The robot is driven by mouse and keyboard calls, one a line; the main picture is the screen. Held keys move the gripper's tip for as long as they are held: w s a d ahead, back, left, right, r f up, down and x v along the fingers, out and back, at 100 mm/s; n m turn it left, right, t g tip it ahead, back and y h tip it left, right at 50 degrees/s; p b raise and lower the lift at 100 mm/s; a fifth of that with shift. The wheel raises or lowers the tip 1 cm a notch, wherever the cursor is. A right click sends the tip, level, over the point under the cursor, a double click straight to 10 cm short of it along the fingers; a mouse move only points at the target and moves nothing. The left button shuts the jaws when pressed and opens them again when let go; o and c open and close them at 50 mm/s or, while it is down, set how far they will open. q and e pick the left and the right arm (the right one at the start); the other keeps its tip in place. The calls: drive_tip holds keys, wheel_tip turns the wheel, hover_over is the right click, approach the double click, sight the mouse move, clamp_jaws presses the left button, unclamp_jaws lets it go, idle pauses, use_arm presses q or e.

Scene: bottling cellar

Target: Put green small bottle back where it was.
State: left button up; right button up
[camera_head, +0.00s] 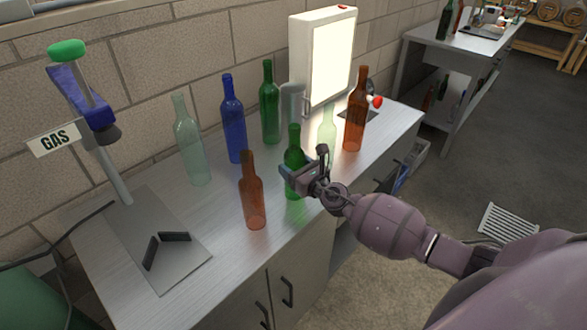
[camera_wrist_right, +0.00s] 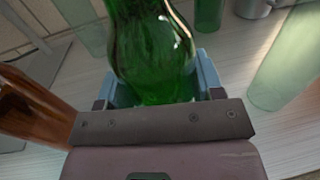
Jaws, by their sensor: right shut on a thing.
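The small green bottle (camera_head: 294,147) stands upright near the front edge of the workbench, in the middle of the head view. My right gripper (camera_head: 294,172) is shut on its body from the right. In the right wrist view, the green bottle (camera_wrist_right: 150,45) sits between the blue jaws (camera_wrist_right: 157,85). The gripper hides part of its body. I cannot tell whether its base touches the bench or hangs just above it. My left gripper is not in view.
On the workbench (camera_head: 215,215), a small brown bottle (camera_head: 252,195) stands left of the gripper. Pale green (camera_head: 190,145), blue (camera_head: 233,120) and tall green (camera_head: 270,105) bottles stand behind. Another pale bottle (camera_head: 327,128) and a tall brown one (camera_head: 356,115) stand right, near a lit panel (camera_head: 328,60).

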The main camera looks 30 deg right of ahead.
idle(0.4)
drive_tip(key=o, duration=1.5)
